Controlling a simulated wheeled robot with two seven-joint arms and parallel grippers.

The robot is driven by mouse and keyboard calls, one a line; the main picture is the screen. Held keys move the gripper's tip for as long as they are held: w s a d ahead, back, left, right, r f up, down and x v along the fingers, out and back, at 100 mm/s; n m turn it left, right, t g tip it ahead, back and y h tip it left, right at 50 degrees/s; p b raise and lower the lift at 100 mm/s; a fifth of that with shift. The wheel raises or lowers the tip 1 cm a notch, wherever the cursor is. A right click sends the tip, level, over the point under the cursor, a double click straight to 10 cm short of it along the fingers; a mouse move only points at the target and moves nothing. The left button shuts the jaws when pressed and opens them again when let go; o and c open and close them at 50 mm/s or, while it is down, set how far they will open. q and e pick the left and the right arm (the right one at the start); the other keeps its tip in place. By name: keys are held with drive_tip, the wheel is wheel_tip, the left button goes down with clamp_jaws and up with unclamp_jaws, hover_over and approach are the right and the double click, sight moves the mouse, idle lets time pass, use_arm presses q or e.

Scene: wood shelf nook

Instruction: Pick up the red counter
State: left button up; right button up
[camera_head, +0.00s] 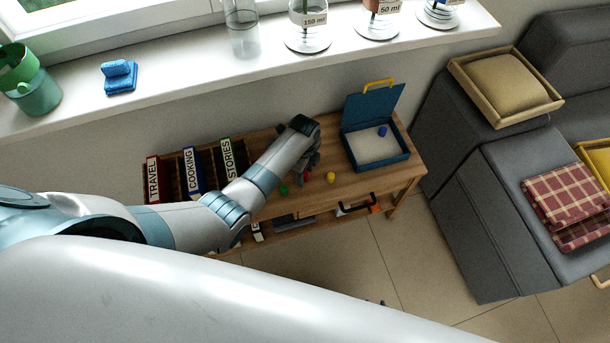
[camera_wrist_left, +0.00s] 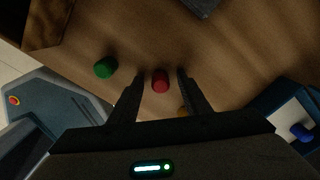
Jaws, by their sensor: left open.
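The red counter (camera_wrist_left: 160,81) stands on the wooden table top, between the two fingertips of my left gripper (camera_wrist_left: 161,76) in the left wrist view. The fingers are open, with a gap on each side of the counter. In the head view my left gripper (camera_head: 309,167) reaches down to the table, and the red counter (camera_head: 307,174) is mostly hidden beside its fingers. Only small dark tips, seemingly of my right gripper (camera_head: 375,302), show low in the head view; its jaws cannot be made out.
A green counter (camera_head: 283,190) and a yellow counter (camera_head: 330,177) are close by on the table. An open blue box (camera_head: 349,152) at the right holds a blue counter (camera_head: 382,131). Upright books (camera_head: 190,170) stand at the left. A windowsill (camera_head: 180,85) runs behind.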

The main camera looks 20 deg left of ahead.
idle(0.3)
use_arm(q)
clamp_jaws()
drive_tip(key=shift+r, duration=0.15)
